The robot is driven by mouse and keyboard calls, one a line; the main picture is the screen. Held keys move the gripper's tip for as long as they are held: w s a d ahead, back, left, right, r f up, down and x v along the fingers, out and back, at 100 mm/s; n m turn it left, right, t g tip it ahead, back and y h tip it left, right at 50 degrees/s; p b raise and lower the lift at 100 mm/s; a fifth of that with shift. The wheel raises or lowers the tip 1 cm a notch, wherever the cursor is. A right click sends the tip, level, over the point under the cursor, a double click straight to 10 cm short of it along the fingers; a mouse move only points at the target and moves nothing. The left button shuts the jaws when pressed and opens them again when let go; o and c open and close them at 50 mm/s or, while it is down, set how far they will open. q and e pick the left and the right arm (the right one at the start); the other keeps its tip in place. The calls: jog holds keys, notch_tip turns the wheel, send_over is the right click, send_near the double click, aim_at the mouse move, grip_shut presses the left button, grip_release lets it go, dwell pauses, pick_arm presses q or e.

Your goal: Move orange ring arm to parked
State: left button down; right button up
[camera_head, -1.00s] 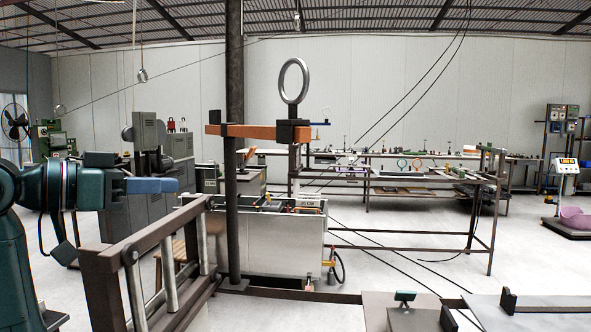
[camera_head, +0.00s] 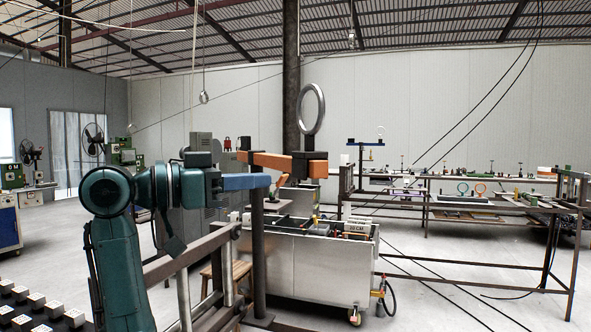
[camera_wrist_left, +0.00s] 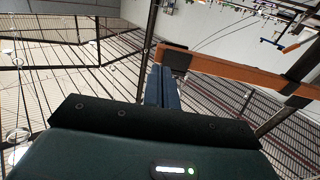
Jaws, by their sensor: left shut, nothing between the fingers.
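The orange ring arm (camera_head: 270,160) is a horizontal orange beam on a dark upright post. A dark block at its right end carries an upright grey metal ring (camera_head: 311,108). My left gripper (camera_head: 268,181) has blue fingers, shut and empty, pointing right just below the beam in the head view. In the left wrist view the closed fingertips (camera_wrist_left: 160,70) lie close to the beam's dark end, with the orange beam (camera_wrist_left: 240,72) running off to the right. Whether they touch it I cannot tell. My right gripper is not in view.
A steel tank (camera_head: 310,262) stands behind and below the beam. A brown frame with grey rollers (camera_head: 185,285) is beneath my left arm. A long brown rack (camera_head: 480,209) stands at the right. Open floor lies between the tank and the rack.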

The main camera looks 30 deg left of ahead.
aim_at(312, 177)
pick_arm(q)
jog(key=p+x, duration=0.1)
jog(key=x, duration=0.5)
jog(key=shift+r+p, duration=0.1)
jog(key=shift+p, duration=0.25)
jog(key=shift+w+d, duration=0.3)
jog(key=shift+w, duration=0.2)
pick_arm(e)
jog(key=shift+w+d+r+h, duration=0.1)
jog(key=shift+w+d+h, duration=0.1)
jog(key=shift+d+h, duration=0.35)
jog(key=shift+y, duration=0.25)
